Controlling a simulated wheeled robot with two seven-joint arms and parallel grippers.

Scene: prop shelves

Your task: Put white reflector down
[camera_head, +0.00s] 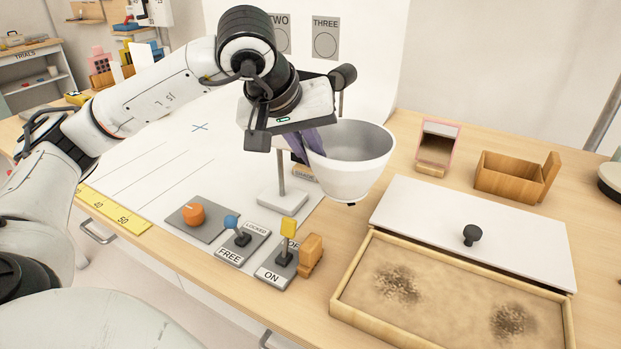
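The white reflector (350,172) is a bowl shape with its open side up, above the table right of the white stand. My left gripper (308,143) comes in from the upper left, and its purple-grey fingers are close together at the reflector's left rim. They look shut on that rim, though the gripper body partly hides the contact. The white stand (283,201), with a thin post and square base, stands just left of and below the reflector. My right gripper is out of view.
A sand tray (345,300) with a white panel (420,205) and black knob lies at the right. Switch plates (230,256) and an orange knob (193,213) sit at the front. A wooden box (510,178) and pink-framed box (437,150) stand behind. White paper at left is mostly clear.

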